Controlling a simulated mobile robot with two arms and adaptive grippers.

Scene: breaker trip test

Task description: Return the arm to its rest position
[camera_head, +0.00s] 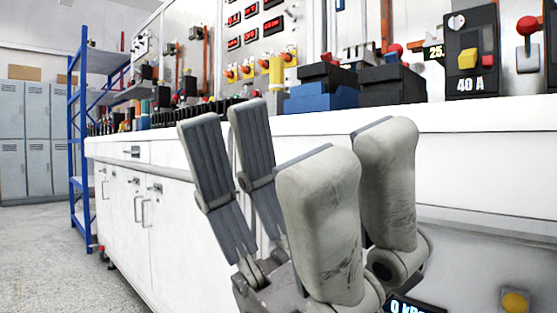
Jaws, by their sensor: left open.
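My left gripper (283,140) is in the lower middle of the head view, close to the camera. Its light grey fingers point up and stand apart, with ribbed dark pads showing on the left ones. Nothing shows between them. The gripper is in front of the white bench (470,150) and hides part of its front and edge. I cannot tell the gap between gripper and bench. My right gripper is not in view. A black breaker marked 40 A (472,52), with a yellow part, is at the upper right behind the bench edge.
Black and blue blocks (320,88) sit on the bench behind the fingers. A red-knobbed lever (527,28) is at the far right. A blue shelf rack (78,130) and grey lockers (25,140) stand at the left. The floor (50,260) at lower left is clear.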

